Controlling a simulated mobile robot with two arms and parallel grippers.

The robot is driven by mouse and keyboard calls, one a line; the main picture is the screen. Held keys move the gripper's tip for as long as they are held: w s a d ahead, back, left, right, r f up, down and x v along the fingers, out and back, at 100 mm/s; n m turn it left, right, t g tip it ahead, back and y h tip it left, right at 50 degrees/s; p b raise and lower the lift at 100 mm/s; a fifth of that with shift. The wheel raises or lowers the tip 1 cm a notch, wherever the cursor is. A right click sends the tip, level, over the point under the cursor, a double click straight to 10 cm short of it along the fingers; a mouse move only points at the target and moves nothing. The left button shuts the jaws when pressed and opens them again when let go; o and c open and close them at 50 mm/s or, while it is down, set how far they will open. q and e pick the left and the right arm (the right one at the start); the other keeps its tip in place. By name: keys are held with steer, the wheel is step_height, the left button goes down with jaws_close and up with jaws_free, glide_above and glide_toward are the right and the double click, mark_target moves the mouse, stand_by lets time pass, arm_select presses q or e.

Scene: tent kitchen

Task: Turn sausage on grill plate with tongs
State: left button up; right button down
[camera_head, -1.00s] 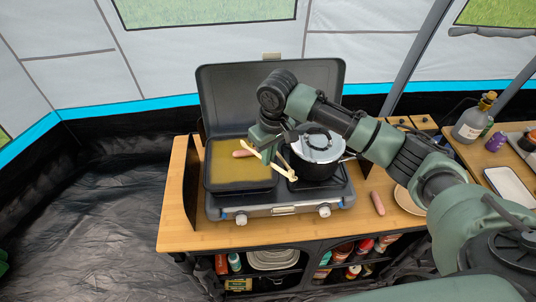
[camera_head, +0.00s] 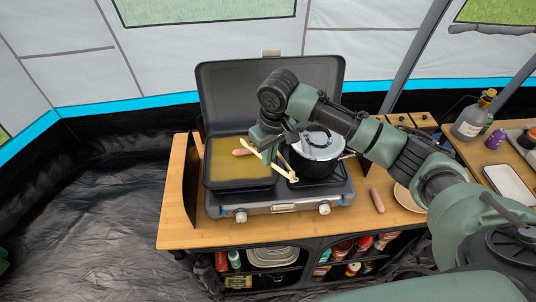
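A yellowish grill plate (camera_head: 238,174) lies on the left side of the open camping stove (camera_head: 283,209). A pinkish-brown sausage (camera_head: 240,152) lies on the plate near its right side. My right gripper (camera_head: 268,143) is above the plate's right edge, shut on pale wooden tongs (camera_head: 281,171). The tongs' arms spread apart on either side of the gripper, and one end is close to the sausage. I cannot tell whether they touch. A second sausage (camera_head: 377,201) lies on the wooden counter right of the stove. My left gripper is not in view.
A lidded pot (camera_head: 318,153) stands on the stove's right side, close to my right gripper. The raised stove lid (camera_head: 230,95) is behind. A plate (camera_head: 405,198) lies on the counter (camera_head: 180,235) partly behind my arm. A bottle (camera_head: 470,120) stands on the right-hand table.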

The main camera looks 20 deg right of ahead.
steer(key=shift+s, duration=0.45)
stand_by(0.5)
steer(key=shift+s+a, duration=0.2)
steer(key=shift+s, duration=0.65)
stand_by(0.8)
steer(key=shift+r, duration=0.15)
step_height(320, 180, up, 7)
stand_by(0.8)
